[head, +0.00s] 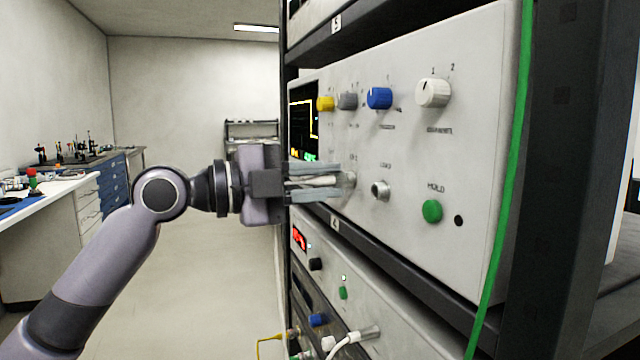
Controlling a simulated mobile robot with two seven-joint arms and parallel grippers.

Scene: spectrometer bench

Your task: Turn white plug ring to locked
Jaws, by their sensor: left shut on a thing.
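My left gripper (338,182) reaches in from the left at the upper instrument's front panel. Its two grey fingers are closed around a slim white plug (318,181). The plug points at the panel, and its front end meets a round pale fitting there. The fingers hide most of the plug and its ring, so I cannot tell how the ring is turned. My right gripper is out of view.
The panel (470,150) has yellow, grey, blue and white knobs above, a bare silver socket (380,190) beside the plug, and a green button (432,211). A green cable (512,150) hangs at right. Below, another white plug (368,333) with a cable sits in a lower unit.

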